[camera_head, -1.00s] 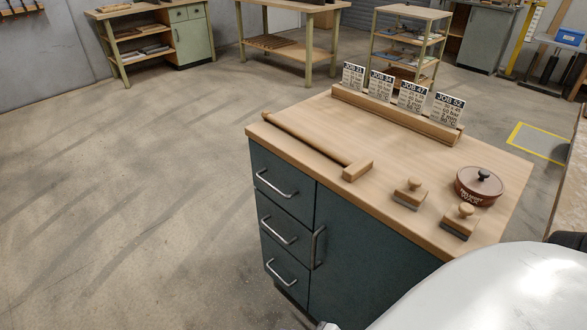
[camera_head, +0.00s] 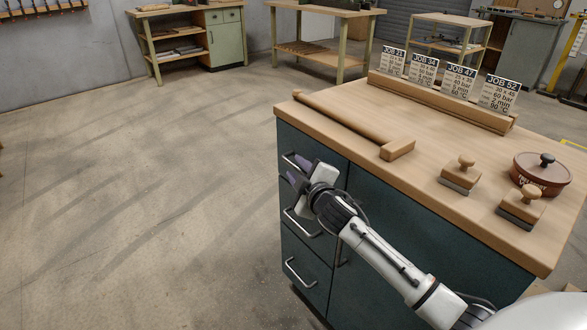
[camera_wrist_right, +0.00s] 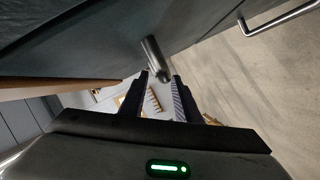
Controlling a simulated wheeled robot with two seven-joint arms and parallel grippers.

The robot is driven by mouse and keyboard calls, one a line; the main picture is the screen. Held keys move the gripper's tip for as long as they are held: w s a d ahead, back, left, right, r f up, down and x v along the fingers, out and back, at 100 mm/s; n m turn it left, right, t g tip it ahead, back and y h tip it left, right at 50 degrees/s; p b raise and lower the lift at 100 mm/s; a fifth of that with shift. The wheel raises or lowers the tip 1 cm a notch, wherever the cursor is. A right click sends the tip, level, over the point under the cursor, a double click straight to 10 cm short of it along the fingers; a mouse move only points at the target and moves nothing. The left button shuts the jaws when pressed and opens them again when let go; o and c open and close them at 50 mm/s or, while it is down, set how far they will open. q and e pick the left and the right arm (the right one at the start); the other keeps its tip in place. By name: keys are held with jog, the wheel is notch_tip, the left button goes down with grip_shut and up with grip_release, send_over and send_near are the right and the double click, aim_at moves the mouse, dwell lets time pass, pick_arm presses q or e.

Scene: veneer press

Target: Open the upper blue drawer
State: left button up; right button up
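The upper drawer (camera_head: 322,150) is a dark blue-green front at the top left of the cabinet, below the wooden top. It looks shut. Its metal bar handle (camera_head: 288,157) is partly hidden by my right gripper (camera_head: 291,169), which is at the drawer front. In the right wrist view, the handle (camera_wrist_right: 154,55) reaches toward the gap between the two fingertips of the right gripper (camera_wrist_right: 160,76). The fingers are apart, one on each side of the handle's near end; I cannot tell whether they touch it. My left gripper is not in view.
Two more drawers with bar handles are below; the lowest handle (camera_head: 299,272) is clear. A wooden mallet (camera_head: 350,125), two wooden blocks with knobs (camera_head: 461,175), a round lidded pot (camera_head: 541,173) and a job card rack (camera_head: 440,100) stand on the top (camera_head: 430,215). The floor left is free.

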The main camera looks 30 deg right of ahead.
aim_at(295, 168)
jog(key=shift+x, duration=1.75)
grip_shut()
